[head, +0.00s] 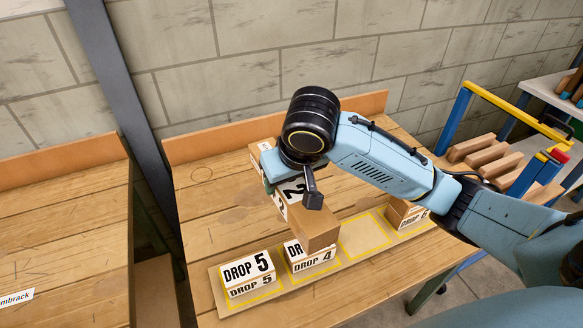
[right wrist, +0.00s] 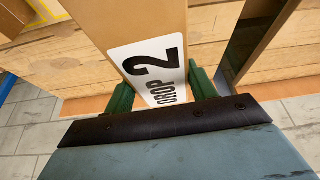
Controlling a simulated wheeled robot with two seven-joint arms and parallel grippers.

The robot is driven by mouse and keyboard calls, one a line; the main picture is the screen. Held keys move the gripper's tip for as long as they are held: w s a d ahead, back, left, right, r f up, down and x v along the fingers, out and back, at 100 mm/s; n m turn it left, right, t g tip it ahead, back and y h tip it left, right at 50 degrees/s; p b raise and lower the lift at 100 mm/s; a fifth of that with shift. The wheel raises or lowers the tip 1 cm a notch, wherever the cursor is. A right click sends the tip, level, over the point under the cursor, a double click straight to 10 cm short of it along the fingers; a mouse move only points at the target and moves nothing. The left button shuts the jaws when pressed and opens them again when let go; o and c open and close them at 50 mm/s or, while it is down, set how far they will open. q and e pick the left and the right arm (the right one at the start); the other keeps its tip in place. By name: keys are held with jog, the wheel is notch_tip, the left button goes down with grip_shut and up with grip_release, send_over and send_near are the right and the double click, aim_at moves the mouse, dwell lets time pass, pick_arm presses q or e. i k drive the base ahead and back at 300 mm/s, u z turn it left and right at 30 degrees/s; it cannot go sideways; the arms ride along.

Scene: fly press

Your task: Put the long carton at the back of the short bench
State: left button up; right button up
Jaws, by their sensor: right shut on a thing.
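A brown carton marked DROP 2 (head: 318,232) is in my right gripper (head: 286,182), held over the middle bench (head: 205,205). In the right wrist view its white label (right wrist: 155,68) lies between the green fingers (right wrist: 161,92), which are shut on it. In the head view my right wrist hides part of the carton. Another brown box surface (head: 258,152) shows behind the wrist near the back board; I cannot tell whether it is a separate carton. A second bench (head: 75,245) stands at the left, cut by the frame. My left gripper is not in view.
Cartons DROP 5 (head: 248,270) and DROP 4 (head: 300,257) stand on a yellow-marked strip (head: 275,293) at the front. One marked space (head: 364,236) is empty, with another carton (head: 403,215) to its right. A dark post (head: 125,95) stands between the benches. A rack (head: 490,160) is at right.

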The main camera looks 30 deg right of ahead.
aim_at(264, 203)
jog(key=u, duration=1.35)
jog(key=k, duration=1.75)
jog(key=z, duration=0.65)
jog(key=i, duration=1.65)
